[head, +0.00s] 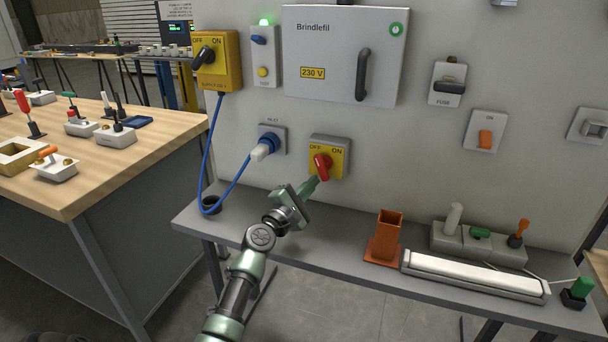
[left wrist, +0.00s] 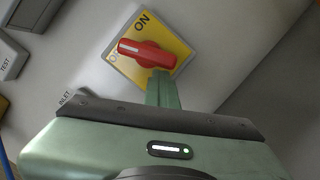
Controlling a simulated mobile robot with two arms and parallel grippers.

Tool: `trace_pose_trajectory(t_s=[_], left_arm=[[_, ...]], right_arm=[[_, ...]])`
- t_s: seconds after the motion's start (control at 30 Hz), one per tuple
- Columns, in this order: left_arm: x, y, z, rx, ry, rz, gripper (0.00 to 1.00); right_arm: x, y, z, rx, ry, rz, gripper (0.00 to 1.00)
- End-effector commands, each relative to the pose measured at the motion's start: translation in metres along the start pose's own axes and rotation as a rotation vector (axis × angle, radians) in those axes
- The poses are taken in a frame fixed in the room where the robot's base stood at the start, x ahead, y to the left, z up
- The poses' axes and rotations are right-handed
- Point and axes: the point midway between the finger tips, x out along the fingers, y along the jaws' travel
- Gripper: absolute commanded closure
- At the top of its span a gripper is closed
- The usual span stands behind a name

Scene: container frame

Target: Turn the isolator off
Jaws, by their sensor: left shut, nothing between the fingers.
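The isolator (head: 342,158) is a grey box with a yellow OFF/ON plate and a red rotary knob (head: 321,167), low on the panel. In the left wrist view the red knob (left wrist: 150,54) lies across the yellow plate (left wrist: 168,33). Its white-marked end points toward the OFF lettering and partly covers it; ON is clear. My left gripper (head: 318,181) is shut and empty, its fingertips just below the knob. In the left wrist view the fingertips (left wrist: 161,76) reach the knob's lower edge; I cannot tell whether they touch. My right gripper is out of view.
A blue inlet plug (head: 266,146) with its cable is left of the isolator. A yellow box with a black OFF/ON knob (head: 217,60) is higher left. Below, a grey shelf (head: 335,236) carries an orange holder (head: 386,238). A wooden workbench (head: 150,140) stands left.

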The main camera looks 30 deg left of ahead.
Motion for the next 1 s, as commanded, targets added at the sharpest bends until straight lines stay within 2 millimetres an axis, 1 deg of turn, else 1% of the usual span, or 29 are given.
trace_pose_trajectory(t_s=[0.03,0.2,0.4,0.63,1.0], left_arm=[[0.0007,-0.0041,0.0028,-0.039,-0.005,0.006,1.0],[0.0017,-0.006,0.006,-0.141,-0.006,0.033,1.0],[0.0023,-0.0069,0.0081,-0.224,-0.005,0.056,1.0],[0.0027,-0.0071,0.0096,-0.27,-0.006,0.068,1.0],[0.0029,-0.0065,0.0102,-0.279,-0.006,0.071,1.0]], right_arm=[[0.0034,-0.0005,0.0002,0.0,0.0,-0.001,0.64],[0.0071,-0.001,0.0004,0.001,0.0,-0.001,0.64],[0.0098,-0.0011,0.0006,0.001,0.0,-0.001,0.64],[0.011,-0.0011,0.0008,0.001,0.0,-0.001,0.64],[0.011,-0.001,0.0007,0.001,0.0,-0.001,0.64]])
